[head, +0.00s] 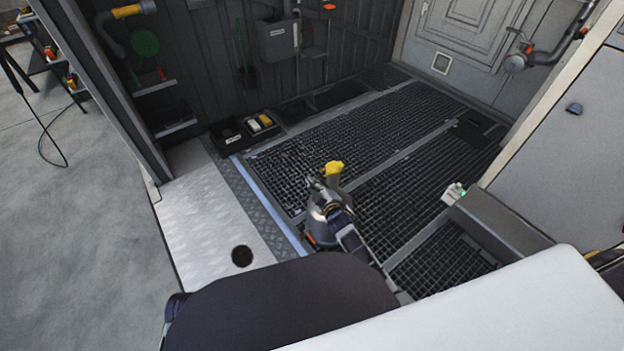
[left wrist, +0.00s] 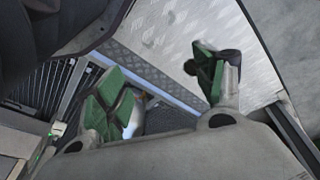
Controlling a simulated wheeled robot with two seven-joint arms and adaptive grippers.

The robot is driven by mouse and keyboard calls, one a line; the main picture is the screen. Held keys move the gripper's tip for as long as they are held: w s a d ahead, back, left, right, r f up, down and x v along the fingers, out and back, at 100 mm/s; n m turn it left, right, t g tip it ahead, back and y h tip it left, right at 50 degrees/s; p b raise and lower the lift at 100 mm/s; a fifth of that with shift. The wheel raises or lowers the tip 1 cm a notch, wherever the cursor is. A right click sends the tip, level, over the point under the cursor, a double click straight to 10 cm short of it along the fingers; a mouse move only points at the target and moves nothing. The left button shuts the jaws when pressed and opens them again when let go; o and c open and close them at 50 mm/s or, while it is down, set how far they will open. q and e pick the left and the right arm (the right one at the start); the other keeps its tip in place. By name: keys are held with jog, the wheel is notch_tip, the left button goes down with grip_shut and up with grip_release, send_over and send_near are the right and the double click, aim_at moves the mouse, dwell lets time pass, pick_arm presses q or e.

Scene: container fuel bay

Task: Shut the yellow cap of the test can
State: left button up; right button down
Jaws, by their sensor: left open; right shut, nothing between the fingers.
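The test can (head: 316,228) is a grey metal vessel on the dark floor grating. Its yellow cap (head: 333,171) shows at the top of the can and appears raised; its exact angle is hard to tell.
The floor grating (head: 390,130) is mostly clear behind the can. A black tray (head: 230,137) with small yellow and white items sits by the back left wall. A pale step plate (head: 205,215) lies left. A grey box-like ledge (head: 500,225) stands right.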

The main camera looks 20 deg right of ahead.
pick_arm(q)
jog(key=f, duration=0.1)
jog(key=f+p, duration=0.1)
jog(key=f, duration=0.1)
jog(key=shift+s+a+f+g+p, duration=0.3)
jog(key=shift+a+f+p, duration=0.05)
pick_arm(e)
jog(key=s+d, duration=0.1)
jog(key=s, duration=0.6)
jog(key=shift+r, duration=0.45)
pick_arm(q)
jog(key=shift+s+f, duration=0.1)
jog(key=shift+s, duration=0.3)
pick_arm(e)
jog(key=shift+f, duration=0.1)
